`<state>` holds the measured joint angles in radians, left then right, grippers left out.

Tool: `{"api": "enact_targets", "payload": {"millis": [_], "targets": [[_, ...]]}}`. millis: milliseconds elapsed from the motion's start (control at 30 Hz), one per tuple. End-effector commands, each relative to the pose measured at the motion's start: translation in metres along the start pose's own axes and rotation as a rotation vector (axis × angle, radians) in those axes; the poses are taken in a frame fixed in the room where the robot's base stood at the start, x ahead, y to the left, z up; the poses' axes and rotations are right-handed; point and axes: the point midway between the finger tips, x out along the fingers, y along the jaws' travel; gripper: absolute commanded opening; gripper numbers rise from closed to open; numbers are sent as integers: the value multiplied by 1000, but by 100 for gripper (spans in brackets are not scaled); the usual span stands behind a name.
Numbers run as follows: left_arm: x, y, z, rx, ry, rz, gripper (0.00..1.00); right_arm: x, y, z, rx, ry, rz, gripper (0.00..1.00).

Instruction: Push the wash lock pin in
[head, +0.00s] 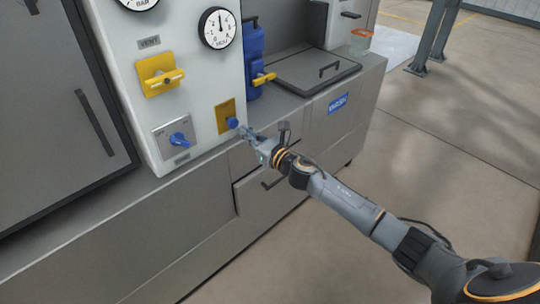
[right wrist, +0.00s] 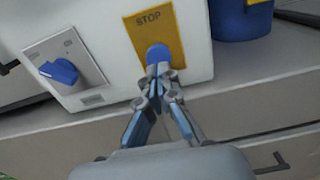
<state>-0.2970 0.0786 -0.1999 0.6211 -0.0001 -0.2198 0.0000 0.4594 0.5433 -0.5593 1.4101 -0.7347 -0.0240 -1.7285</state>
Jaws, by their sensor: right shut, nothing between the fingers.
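A round blue knob or pin (head: 233,123) sticks out of a yellow plate (head: 225,113) low on the white panel. In the right wrist view the blue knob (right wrist: 158,54) sits below the word STOP on the yellow plate (right wrist: 156,25). No label naming a wash lock pin can be read. My right gripper (head: 243,130) is shut and empty, with its fingertips right at the blue knob. In the right wrist view the closed fingertips (right wrist: 160,72) overlap the knob's lower edge; I cannot tell whether they touch it. My left gripper is not in view.
A blue rotary switch (head: 179,139) on a grey plate is left of the knob. A yellow VENT lever (head: 165,79) and a gauge (head: 218,28) are above. A blue container (head: 254,62) stands right of the panel. The counter edge and drawers lie below; open floor is right.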

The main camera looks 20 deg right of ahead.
Motion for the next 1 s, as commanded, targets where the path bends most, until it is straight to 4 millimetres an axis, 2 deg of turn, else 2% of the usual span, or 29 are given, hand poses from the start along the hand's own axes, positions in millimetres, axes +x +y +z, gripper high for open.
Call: {"api": "enact_targets", "payload": {"millis": [33, 267, 367, 500, 633, 1000], "targets": [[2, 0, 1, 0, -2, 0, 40, -2, -5, -1, -1, 0, 1, 0], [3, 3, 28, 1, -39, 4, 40, -46, -3, -2, -3, 2, 2, 0], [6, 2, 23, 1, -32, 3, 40, -65, -3, -3, -1, 2, 1, 0], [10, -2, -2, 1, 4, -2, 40, -87, -3, -2, -1, 2, 2, 0], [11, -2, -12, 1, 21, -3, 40, -98, -3, -1, -1, 1, 1, 0], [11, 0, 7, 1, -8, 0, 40, -102, -3, 0, -1, 0, 1, 0]]}}
